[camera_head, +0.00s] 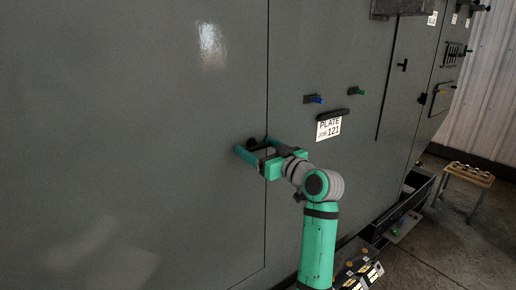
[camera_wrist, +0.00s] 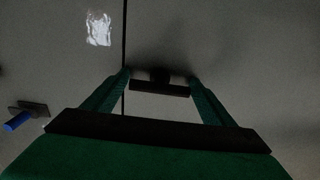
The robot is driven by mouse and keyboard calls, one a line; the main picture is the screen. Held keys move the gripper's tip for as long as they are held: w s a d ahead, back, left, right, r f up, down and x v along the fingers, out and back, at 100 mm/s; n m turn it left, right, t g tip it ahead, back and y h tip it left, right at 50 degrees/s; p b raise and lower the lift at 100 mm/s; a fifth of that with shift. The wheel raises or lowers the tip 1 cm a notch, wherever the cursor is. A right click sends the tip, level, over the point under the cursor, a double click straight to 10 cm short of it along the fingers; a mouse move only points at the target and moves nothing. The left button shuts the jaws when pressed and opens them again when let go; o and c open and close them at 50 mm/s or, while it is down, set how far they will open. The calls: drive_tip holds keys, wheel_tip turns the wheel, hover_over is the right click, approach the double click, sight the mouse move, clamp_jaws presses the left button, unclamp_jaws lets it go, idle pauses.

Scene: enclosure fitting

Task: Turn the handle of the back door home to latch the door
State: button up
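The back door handle (camera_wrist: 160,89) is a short black bar on a dark mount, fixed to a grey panel close beside a vertical seam. In the wrist view it lies crosswise between my fingertips. In the head view the handle (camera_head: 253,144) shows as a small dark shape, partly covered by my gripper (camera_head: 258,151). My gripper (camera_wrist: 160,84) has its two green fingers apart, one at each end of the bar. I cannot tell whether the fingers touch it. The grey door panel (camera_head: 130,130) looks flush with the panel across the seam.
Right of the seam are a blue peg (camera_head: 315,99), a green peg (camera_head: 357,91) and a white label (camera_head: 329,129) reading PLATE JOB 121. The blue peg also shows in the wrist view (camera_wrist: 17,122). A small table (camera_head: 468,176) stands far right on open floor.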

drive_tip(key=shift+o, duration=0.2)
drive_tip(key=shift+m, duration=0.3)
drive_tip(key=m, duration=0.3)
drive_tip(key=shift+r+m, duration=0.1)
drive_tip(key=shift+m, duration=0.3)
drive_tip(key=m, duration=0.4)
drive_tip(key=shift+m, duration=0.3)
drive_tip(key=m, duration=0.4)
drive_tip(key=shift+d, duration=0.1)
drive_tip(key=shift+m, duration=2.5)
drive_tip(key=shift+d, duration=0.1)
drive_tip(key=o, duration=1)
